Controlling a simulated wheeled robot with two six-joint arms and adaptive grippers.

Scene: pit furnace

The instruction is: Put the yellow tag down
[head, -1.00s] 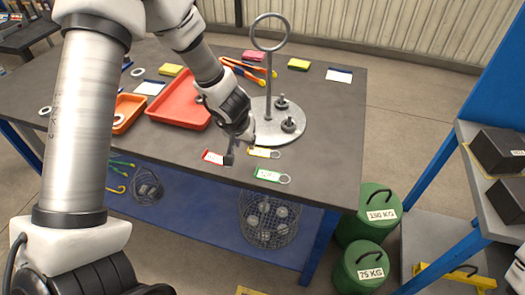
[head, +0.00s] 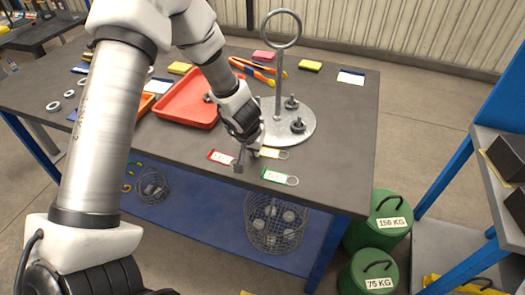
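The yellow tag (head: 270,153) with its metal ring lies on the dark table near its front edge, between a red tag (head: 221,157) and a green tag (head: 279,177). My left gripper (head: 247,160) is low over the table just left of the yellow tag. Its fingers look spread apart, one close to the red tag and one at the yellow tag's left end. The gripper hides part of that end, and I cannot tell whether it touches. My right gripper is not in view.
A round metal stand (head: 308,129) with a tall ring and dark weights stands just behind the tags. A red tray (head: 187,103) is to the left. Green drums (head: 380,222) stand on the floor beyond the table's right end.

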